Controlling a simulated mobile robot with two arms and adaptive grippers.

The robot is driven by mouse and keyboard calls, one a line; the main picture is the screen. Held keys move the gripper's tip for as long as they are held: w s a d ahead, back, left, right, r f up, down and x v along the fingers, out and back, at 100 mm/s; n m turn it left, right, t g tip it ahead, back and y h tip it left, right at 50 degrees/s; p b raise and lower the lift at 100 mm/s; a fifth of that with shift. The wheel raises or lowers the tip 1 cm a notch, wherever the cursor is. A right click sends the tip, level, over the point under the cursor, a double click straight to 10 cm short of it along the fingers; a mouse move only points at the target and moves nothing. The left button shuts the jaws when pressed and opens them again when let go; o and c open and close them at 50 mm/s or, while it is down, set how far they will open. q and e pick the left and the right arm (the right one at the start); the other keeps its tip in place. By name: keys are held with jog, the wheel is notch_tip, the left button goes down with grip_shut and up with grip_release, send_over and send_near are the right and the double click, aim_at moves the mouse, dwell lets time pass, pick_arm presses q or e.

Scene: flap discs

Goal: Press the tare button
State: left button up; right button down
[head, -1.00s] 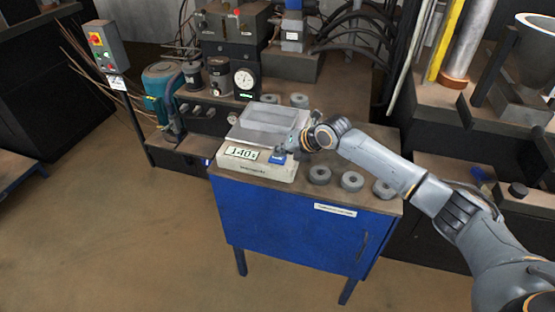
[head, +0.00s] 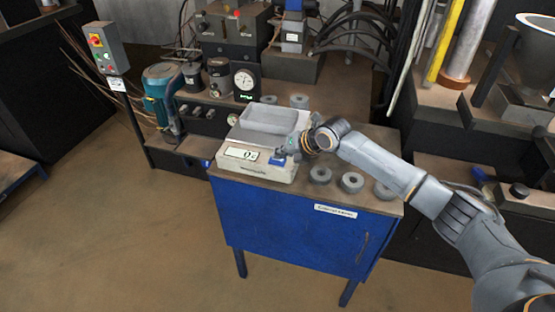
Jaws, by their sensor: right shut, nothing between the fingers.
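A white scale (head: 257,168) with a grey tray (head: 268,122) on top stands on the blue cabinet. Its display (head: 241,154) reads 0 g. The blue tare button (head: 277,161) is on the scale's front face, right of the display. My right gripper (head: 282,155) is shut and empty, its tip at the button's upper edge. I cannot tell whether the tip touches the button. My left gripper is not in view.
Several grey discs sit on the cabinet top, among them one disc (head: 351,182) right of the scale and others behind it. The blue cabinet (head: 280,222) has clear floor in front. Machinery with a dial gauge (head: 244,79) stands behind.

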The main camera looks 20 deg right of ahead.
aim_at(280, 161)
dwell(0.4)
jog(key=shift+r+p, duration=0.55)
jog(key=shift+r, duration=0.2)
notch_tip(280, 161, up, 5)
jog(key=p, duration=0.3)
dwell(0.7)
